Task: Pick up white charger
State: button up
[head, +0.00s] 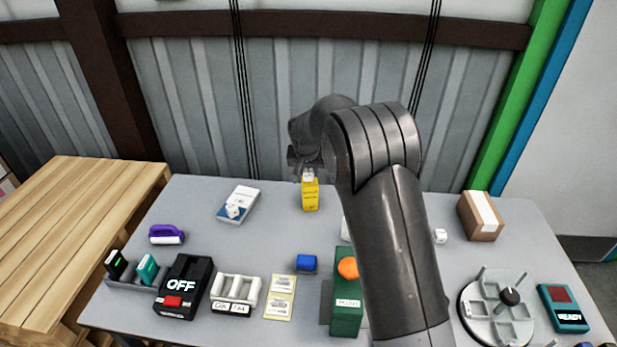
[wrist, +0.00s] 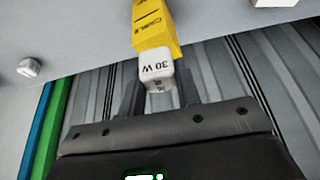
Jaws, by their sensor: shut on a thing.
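The white charger (wrist: 156,70) is a small white block marked "30 W". My gripper (wrist: 160,88) is shut on it, with a dark finger on each side. In the head view the charger (head: 308,175) shows at my gripper (head: 307,165), at the back of the table. A yellow carton (head: 310,196) stands directly below it there, and this carton (wrist: 155,28) reads "CABLE" in the wrist view. I cannot tell whether the charger touches the carton. My arm hides part of the table's middle right.
On the grey table (head: 205,250), a white-and-blue box (head: 239,203) lies left of the yellow carton. A brown carton (head: 481,216) and a small white piece (head: 440,236) are at right. Several devices line the front edge. A corrugated wall (head: 190,90) rises behind.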

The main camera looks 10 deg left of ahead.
aim_at(310, 171)
jog(key=shift+d+r, duration=4.1)
jog(key=shift+d, duration=1.45)
jog(key=w+a+f, duration=0.1)
jog(key=a+f, duration=0.1)
jog(key=a, duration=0.1)
jog(key=w+a+f, duration=0.1)
jog(key=a+f, duration=0.1)
jog(key=a, duration=0.2)
jog(key=w+a+f, duration=0.1)
jog(key=a+f, duration=0.1)
jog(key=a, duration=0.2)
jog(key=shift+f, duration=2.4)
jog(key=o, duration=1.1)
jog(key=shift+f, duration=0.15)
jog(key=shift+c, duration=0.2)
jog(key=v, duration=1.2)
jog(key=shift+s, duration=0.1)
